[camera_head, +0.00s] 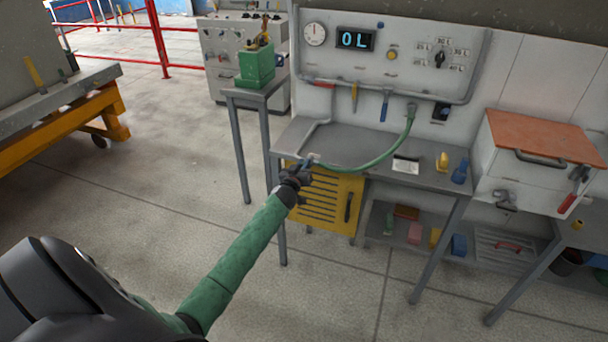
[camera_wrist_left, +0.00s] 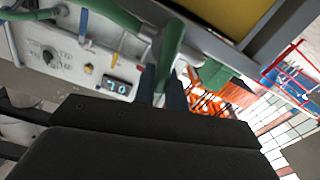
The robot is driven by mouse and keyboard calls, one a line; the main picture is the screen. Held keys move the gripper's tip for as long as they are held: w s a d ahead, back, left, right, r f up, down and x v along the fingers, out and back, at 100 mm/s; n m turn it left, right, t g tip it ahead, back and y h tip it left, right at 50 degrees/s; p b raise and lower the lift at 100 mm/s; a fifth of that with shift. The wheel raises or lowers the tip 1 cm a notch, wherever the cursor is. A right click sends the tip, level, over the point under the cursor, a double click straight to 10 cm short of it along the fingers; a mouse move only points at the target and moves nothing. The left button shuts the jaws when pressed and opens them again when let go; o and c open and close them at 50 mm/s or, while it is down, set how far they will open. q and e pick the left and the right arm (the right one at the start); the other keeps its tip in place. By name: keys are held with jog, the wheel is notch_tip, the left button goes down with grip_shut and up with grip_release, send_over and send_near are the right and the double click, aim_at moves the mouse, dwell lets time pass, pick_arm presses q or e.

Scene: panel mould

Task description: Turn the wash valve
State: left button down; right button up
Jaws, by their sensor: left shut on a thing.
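The panel (camera_head: 400,84) carries a yellow-handled lever (camera_head: 354,97) and a blue-handled lever (camera_head: 385,106), both hanging down; I cannot tell which is the wash valve. In the left wrist view, a blue handle (camera_wrist_left: 83,25) and a yellow one (camera_wrist_left: 115,61) show at upper left. A green hose (camera_head: 395,152) runs from the panel down to the bench's left end. My left gripper (camera_head: 301,168) is shut on the hose's free end at the bench's front left corner, away from both levers. Its fingers (camera_wrist_left: 162,88) flank the hose (camera_wrist_left: 173,45). My right gripper is not in view.
The grey bench (camera_head: 350,148) holds a white card (camera_head: 406,166), a yellow item (camera_head: 442,161) and a blue item (camera_head: 460,171) at right. A yellow slatted door (camera_head: 325,200) is below the bench.

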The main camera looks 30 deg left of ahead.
pick_arm(q)
jog(key=shift+n, duration=0.3)
jog(key=shift+a, duration=0.1)
jog(key=shift+a+n+p, duration=0.2)
jog(key=shift+n+p, duration=0.1)
jog(key=shift+n, duration=0.9)
jog(key=shift+s+a+f+n, duration=0.1)
jog(key=shift+a+f+n, duration=0.05)
jog(key=shift+n, duration=0.55)
